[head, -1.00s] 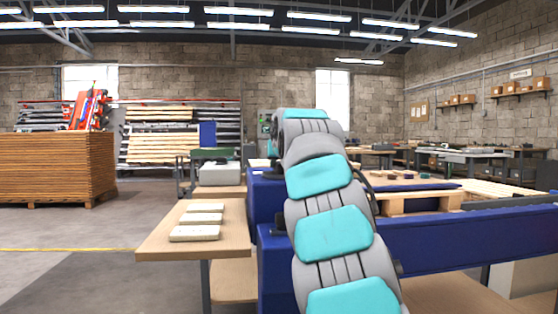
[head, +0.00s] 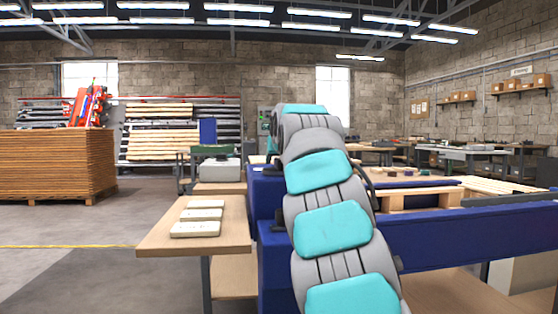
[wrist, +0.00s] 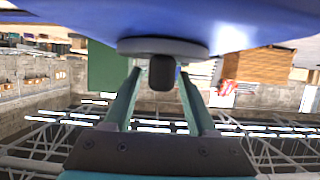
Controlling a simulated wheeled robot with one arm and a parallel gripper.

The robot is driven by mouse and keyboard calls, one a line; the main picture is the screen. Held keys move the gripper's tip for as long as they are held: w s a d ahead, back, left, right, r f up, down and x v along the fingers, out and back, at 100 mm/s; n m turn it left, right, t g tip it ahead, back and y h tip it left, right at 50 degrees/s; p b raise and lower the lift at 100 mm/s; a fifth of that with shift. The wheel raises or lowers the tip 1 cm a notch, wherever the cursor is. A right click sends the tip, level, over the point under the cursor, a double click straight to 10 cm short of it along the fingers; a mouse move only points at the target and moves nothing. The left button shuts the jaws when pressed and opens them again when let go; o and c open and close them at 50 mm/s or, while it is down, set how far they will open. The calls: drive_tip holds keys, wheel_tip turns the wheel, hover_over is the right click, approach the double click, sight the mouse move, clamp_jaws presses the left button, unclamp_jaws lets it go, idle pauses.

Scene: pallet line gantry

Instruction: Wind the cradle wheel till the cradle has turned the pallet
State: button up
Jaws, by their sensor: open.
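In the wrist view my gripper (wrist: 160,84) is open, with its two teal fingers on either side of a short dark knob (wrist: 162,73). The knob sticks out of a flat grey disc (wrist: 132,47) under a large blue body (wrist: 215,22). I cannot tell whether the fingers touch the knob, or whether this disc is the cradle wheel. In the head view a blue frame (head: 470,234) stands to the right of my arm, and a light wooden pallet (head: 422,199) shows above it, lying flat. My arm hides part of both, and my gripper is not visible there.
A wooden side table (head: 165,238) with several pale blocks (head: 195,230) stands left of my arm. A tall stack of brown boards (head: 58,165) is at the far left. The floor (head: 85,223) between them is open. Workbenches (head: 465,154) stand at the back right.

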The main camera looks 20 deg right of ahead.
drive_tip(key=v, duration=0.7)
drive_tip(key=shift+s+a+r, duration=0.1)
drive_tip(key=shift+s+r, duration=0.05)
drive_tip(key=shift+s, duration=0.1)
idle(0.3)
